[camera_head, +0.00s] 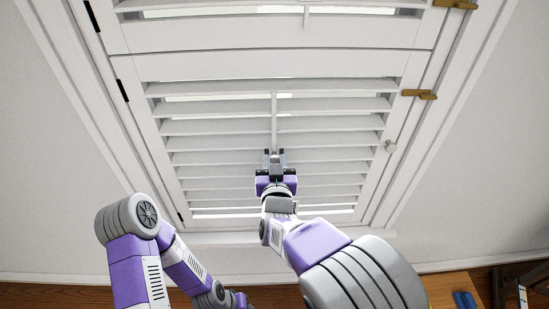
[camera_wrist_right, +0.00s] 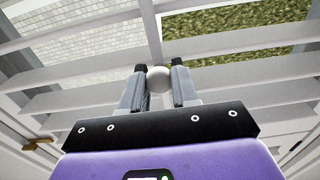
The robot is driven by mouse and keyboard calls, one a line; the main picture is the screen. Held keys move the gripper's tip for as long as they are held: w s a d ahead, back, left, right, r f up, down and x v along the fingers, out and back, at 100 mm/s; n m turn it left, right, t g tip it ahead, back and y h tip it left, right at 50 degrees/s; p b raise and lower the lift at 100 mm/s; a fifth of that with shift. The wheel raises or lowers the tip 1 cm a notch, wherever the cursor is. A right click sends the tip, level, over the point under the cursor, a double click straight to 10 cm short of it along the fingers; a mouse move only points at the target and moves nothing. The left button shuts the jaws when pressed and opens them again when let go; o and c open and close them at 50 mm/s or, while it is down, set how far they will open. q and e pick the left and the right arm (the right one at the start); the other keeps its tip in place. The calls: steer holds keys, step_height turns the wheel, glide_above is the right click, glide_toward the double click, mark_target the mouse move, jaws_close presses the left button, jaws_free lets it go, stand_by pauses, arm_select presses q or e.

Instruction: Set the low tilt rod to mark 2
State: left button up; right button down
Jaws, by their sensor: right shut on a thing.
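The low tilt rod (camera_head: 274,118) is a thin white upright bar in front of the slats of the lower shutter panel (camera_head: 133,85). My right gripper (camera_head: 274,155) is at the rod's lower end in the head view. In the right wrist view its two dark fingertips (camera_wrist_right: 159,70) are shut on a rounded white knob (camera_wrist_right: 158,80), with the rod (camera_wrist_right: 151,30) running up from it. The slats (camera_wrist_right: 235,42) stand tilted with gaps between them. I cannot make out any numbered marks. My left arm is folded low at the left; its gripper does not show.
A second shutter panel (camera_head: 370,32) with its own rod is above. Dark hinges are on the left. Wooden furniture shows at bottom right.

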steer(key=shift+f+b, duration=0.9)
steer(key=shift+f, duration=0.25)
steer(key=shift+r, duration=0.15)
steer(key=c, duration=0.9)
jaws_free()
steer(key=s+p, duration=0.1)
steer(key=s, duration=0.6)
steer(key=shift+s+d, duration=0.15)
steer(key=shift+s, duration=0.15)
